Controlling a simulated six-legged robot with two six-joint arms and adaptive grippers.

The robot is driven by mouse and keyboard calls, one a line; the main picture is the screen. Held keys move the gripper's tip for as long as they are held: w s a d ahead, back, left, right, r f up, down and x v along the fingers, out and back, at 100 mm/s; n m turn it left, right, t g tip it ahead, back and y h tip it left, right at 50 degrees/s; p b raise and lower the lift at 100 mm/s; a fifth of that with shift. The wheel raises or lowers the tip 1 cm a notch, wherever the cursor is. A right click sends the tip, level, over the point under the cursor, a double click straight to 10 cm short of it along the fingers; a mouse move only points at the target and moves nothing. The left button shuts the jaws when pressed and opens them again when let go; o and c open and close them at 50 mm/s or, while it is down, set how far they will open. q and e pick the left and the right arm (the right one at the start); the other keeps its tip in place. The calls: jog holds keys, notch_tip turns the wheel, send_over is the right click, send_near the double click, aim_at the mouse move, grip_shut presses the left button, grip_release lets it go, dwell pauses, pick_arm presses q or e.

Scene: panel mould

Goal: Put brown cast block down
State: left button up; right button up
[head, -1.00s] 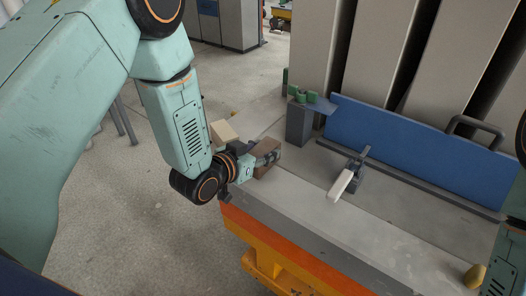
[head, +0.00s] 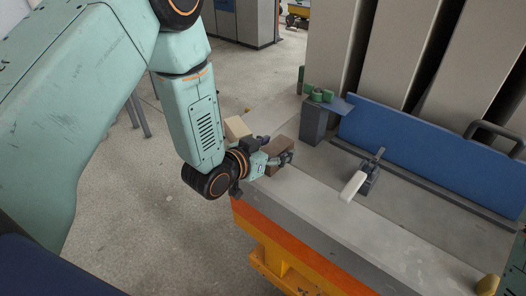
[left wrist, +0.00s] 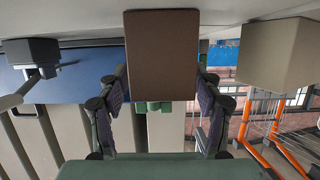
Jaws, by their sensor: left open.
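The brown cast block (head: 285,145) stands on the near-left end of the grey table (head: 330,207). In the left wrist view, which is upside down, the brown block (left wrist: 162,52) sits upright against the table surface at the top. My left gripper (head: 273,152) is open around the block, with one finger on each side of it. In the left wrist view the two fingers (left wrist: 163,88) flank the block's near end. Whether the pads still touch it is hard to tell. My right gripper is out of view.
A beige block (head: 237,128) stands just left of the brown one; it also shows in the left wrist view (left wrist: 280,55). A grey post (head: 314,124) with green parts stands behind.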

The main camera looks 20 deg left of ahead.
pick_arm(q)
jog(key=p+v, duration=0.1)
jog(key=v, duration=1)
jog(key=shift+s+a+p, duration=0.2)
jog(key=shift+s+p, duration=0.05)
jog(key=shift+p, duration=0.1)
jog(key=s+f+n+g+y, duration=0.25)
jog(key=s+f+g, duration=0.45)
jog(key=s+f, duration=0.7)
jog(key=s+a+f+n+g+y, duration=0.1)
jog(key=s+f+g, duration=0.2)
jog(key=s, duration=0.3)
jog(key=s+a+f+n+g+y, duration=0.1)
jog(key=s+f+g, duration=0.2)
jog(key=s, duration=0.4)
jog(key=shift+s+a+f, duration=0.3)
jog(key=shift+s+a, duration=0.05)
